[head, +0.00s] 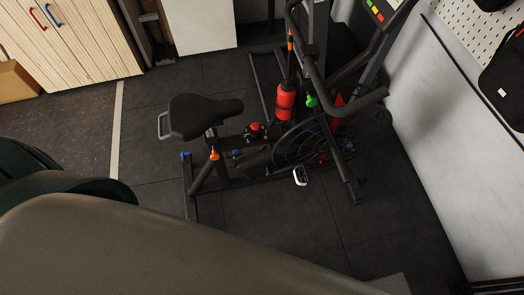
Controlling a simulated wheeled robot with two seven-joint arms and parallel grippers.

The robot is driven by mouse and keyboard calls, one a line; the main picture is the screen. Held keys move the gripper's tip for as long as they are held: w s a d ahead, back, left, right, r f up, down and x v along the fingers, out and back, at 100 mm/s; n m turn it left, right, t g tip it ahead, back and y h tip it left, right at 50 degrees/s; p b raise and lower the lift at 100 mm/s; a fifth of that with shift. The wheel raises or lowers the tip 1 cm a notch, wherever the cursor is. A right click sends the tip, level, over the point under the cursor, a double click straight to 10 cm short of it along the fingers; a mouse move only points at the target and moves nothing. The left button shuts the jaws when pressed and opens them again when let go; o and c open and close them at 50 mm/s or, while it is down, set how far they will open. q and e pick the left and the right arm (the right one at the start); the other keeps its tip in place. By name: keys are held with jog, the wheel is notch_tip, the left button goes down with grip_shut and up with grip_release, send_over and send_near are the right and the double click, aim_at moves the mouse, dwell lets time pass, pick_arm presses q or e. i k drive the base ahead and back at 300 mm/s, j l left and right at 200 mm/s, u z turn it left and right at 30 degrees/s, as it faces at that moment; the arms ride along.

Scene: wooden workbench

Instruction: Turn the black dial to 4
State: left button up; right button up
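I cannot make out the black dial or any number scale in the head view. Neither my left nor my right gripper shows. A large smooth grey-brown shape, which may be part of my own arm, fills the lower left and hides what lies behind it. The wooden workbench is not in sight.
An exercise bike (205,116) with a red bottle (286,100) stands on dark floor tiles. A wooden cabinet (75,45) and cardboard box (15,82) are at the upper left. A white wall (455,150) with pegboard (470,30) is at right. Floor in front of the bike is clear.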

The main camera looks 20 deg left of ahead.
aim_at(253, 133)
jog(key=k+l, duration=0.8)
jog(key=l, duration=0.1)
